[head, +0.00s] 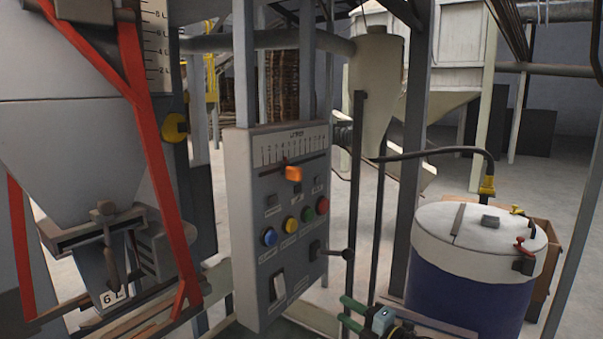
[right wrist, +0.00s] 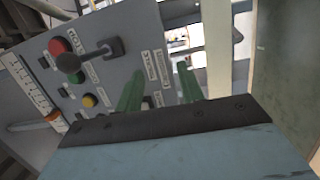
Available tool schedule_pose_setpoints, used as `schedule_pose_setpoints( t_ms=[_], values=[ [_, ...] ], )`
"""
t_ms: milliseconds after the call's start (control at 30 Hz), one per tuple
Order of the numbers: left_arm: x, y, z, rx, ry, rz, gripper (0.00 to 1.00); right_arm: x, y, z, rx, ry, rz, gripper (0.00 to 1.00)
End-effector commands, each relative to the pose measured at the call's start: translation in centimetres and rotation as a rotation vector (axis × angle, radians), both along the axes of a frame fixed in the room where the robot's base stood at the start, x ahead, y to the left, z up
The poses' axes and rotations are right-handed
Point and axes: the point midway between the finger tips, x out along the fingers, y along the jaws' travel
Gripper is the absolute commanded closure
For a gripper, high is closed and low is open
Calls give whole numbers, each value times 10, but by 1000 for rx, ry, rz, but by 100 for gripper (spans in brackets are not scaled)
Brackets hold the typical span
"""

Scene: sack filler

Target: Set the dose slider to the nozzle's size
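The dose slider (head: 293,173) is an orange knob on a horizontal slot in the grey control panel (head: 243,215). A small red pointer above it stands left of the middle of the litre scale (head: 293,147); the exact mark is too small to read. The nozzle (head: 92,268) under the hopper at the left carries a label (head: 110,297) reading 6 L. My right gripper (head: 347,313) is low, right of the panel and below the slider. Its two green fingers are apart and empty in the right wrist view (right wrist: 160,88), where the slider (right wrist: 52,116) shows at the left. My left gripper is out of view.
Coloured buttons (head: 289,225), a rocker switch (head: 277,288) and a black lever (head: 335,254) sticking out to the right sit below the slider. A blue drum (head: 465,285) with a white lid stands at the right. Dark posts rise behind the panel.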

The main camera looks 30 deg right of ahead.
Motion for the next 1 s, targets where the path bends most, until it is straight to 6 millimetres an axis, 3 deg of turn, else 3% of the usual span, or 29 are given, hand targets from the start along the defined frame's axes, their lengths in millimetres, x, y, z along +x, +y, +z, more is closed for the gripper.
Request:
schedule_pose_setpoints(
  t_ms=[33,100,200,300,433,600,767,1000],
  values=[
    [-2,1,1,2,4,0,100,5,2,74,-191,-122,72,62],
    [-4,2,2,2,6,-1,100,-1,12,151,-460,-244,145,62],
    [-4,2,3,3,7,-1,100,-20,29,233,-829,-362,198,62],
    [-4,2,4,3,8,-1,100,-42,40,287,-1139,-419,197,62],
    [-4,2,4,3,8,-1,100,-64,47,327,-1409,-439,162,62],
    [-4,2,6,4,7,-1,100,-73,50,345,-1542,-437,130,62],
    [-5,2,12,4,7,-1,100,-60,56,346,-1546,-436,130,62],
    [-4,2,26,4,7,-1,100,-21,72,348,-1541,-438,130,62]
  ],
)
